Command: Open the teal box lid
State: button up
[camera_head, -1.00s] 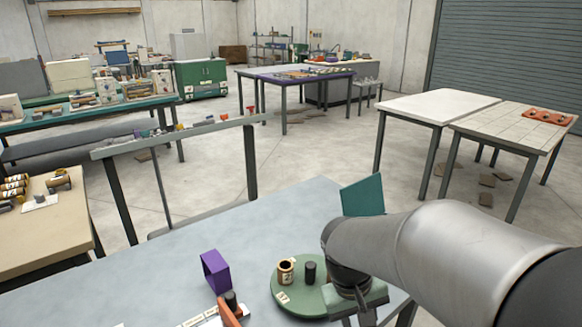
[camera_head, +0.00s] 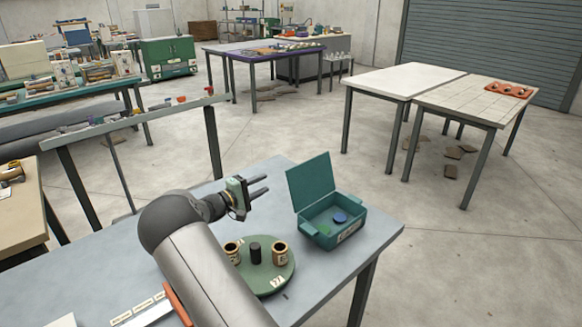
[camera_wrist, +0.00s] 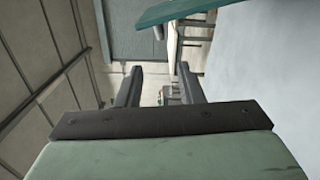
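The teal box (camera_head: 330,222) stands on the right part of the grey-blue table. Its lid (camera_head: 311,180) stands up, tilted back from the box's rear left edge, so the box is open. A blue disc (camera_head: 340,217) and a green piece (camera_head: 323,230) lie inside. My gripper (camera_head: 262,185) is above the table, left of the lid and apart from it. Its two fingers are spread with nothing between them. In the wrist view the gripper (camera_wrist: 158,85) also shows open and empty, with a teal edge (camera_wrist: 190,10), likely the lid, at the top.
A green round turntable (camera_head: 272,281) with two brown spools and a dark cylinder stands beside my arm. A label strip and orange piece lie at the front. A rail frame (camera_head: 130,122) stands behind the table.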

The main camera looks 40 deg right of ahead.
aim_at(299, 168)
jog(key=d+p, duration=0.1)
jog(key=d, duration=0.4)
jog(key=w+d+p, duration=0.1)
jog(key=d, duration=0.4)
jog(key=d+p, duration=0.1)
jog(key=d, duration=0.5)
jog(key=shift+w+d+p, duration=0.1)
jog(key=shift+w+p, duration=0.15)
jog(key=shift+p, duration=0.15)
grip_shut()
